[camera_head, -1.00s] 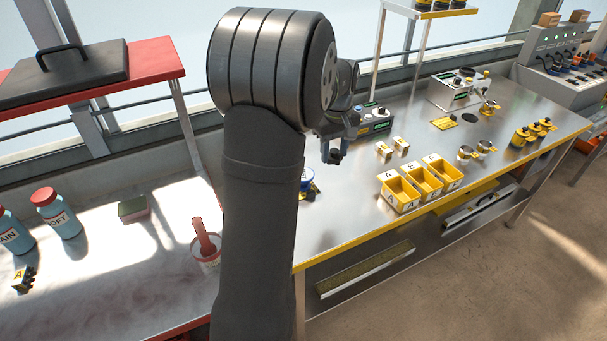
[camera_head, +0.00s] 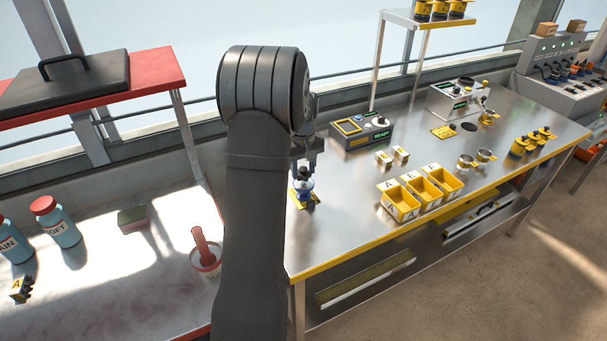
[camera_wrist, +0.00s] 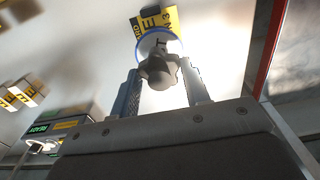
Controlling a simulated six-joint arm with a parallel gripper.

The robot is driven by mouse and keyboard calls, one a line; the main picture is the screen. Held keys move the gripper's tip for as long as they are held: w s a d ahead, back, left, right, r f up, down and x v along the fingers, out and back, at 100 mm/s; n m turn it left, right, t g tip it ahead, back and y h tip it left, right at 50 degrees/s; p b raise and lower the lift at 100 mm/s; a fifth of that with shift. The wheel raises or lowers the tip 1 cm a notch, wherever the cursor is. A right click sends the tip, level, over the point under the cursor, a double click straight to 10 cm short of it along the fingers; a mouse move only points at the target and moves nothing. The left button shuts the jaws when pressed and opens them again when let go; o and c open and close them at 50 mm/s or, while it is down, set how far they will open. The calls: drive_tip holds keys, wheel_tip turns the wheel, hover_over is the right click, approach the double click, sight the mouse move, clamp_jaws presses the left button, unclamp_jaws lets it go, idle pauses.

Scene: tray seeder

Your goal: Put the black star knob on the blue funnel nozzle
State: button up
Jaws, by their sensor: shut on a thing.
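My gripper (camera_head: 306,164) is shut on the black star knob (camera_wrist: 157,73), which sits between the two fingers in the wrist view. In the head view the dark knob (camera_head: 304,174) hangs below the fingers, over the blue funnel nozzle (camera_head: 308,186). The funnel's round blue rim (camera_wrist: 138,44) shows just beyond the knob in the wrist view, with a yellow and black labelled base by it. The knob hides part of the funnel. I cannot tell whether the knob touches the nozzle.
A control box (camera_head: 362,132) with a green READY display stands behind on the steel bench. Two small labelled blocks (camera_head: 392,156) and yellow bins (camera_head: 401,205) are to the right. The bench front (camera_head: 340,235) is clear. A red-edged table with blue bottles (camera_head: 62,230) lies left.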

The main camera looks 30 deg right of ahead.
sight(303, 169)
drive_tip(key=shift+f, duration=1.15)
drive_tip(key=shift+f, duration=0.15)
drive_tip(key=o, duration=1)
drive_tip(key=shift+c, duration=0.2)
wheel_tip(303, 169, up, 12)
drive_tip(key=shift+r, duration=0.15)
